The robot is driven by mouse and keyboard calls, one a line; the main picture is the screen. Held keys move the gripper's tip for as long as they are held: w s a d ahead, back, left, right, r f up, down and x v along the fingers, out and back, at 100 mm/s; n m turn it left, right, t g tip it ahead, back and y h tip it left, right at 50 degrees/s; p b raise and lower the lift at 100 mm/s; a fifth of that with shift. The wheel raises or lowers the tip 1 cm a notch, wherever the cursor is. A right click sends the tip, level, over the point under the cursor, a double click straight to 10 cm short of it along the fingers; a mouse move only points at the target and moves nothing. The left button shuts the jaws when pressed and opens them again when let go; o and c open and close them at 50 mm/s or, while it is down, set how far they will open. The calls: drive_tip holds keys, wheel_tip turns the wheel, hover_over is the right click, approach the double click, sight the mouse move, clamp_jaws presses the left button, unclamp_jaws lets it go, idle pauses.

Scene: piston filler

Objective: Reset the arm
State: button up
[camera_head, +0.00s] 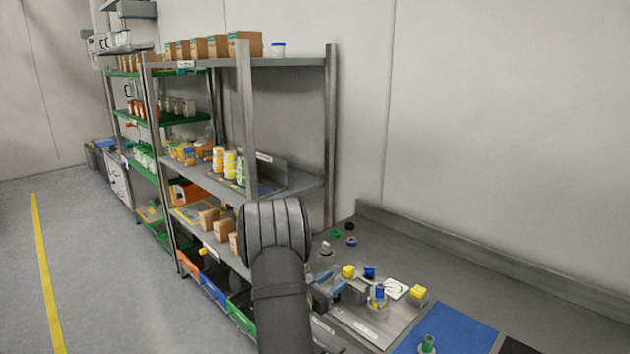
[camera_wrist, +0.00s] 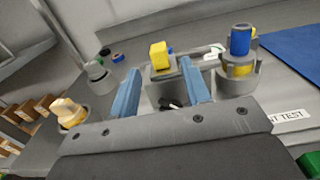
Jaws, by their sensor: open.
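In the head view the blue fingers of my gripper (camera_head: 334,289) are above the bench, behind my dark arm. Past the fingertips in the wrist view a grey block with a yellow part on top (camera_wrist: 159,54) stands on the bench. To the right stands a grey holder with a blue-capped yellow piece (camera_wrist: 240,42). I cannot tell whether the fingers touch anything.
The bench (camera_head: 470,270) has a blue mat (camera_head: 455,328), a yellow block (camera_head: 418,293), a green-topped piece (camera_head: 428,343) and small caps (camera_head: 350,241) on it. A shelf rack (camera_head: 290,62) with cartons and jars stands left of the bench. The floor (camera_head: 110,260) at left is clear.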

sight(355, 275)
drive_tip(key=x, duration=0.9)
drive_tip(key=shift+w+d, duration=0.1)
drive_tip(key=shift+d, duration=0.05)
drive_tip(key=v, duration=1.7)
drive_tip(key=shift+x, duration=8.6)
drive_tip(key=shift+s+d, duration=0.25)
drive_tip(key=shift+s, duration=0.1)
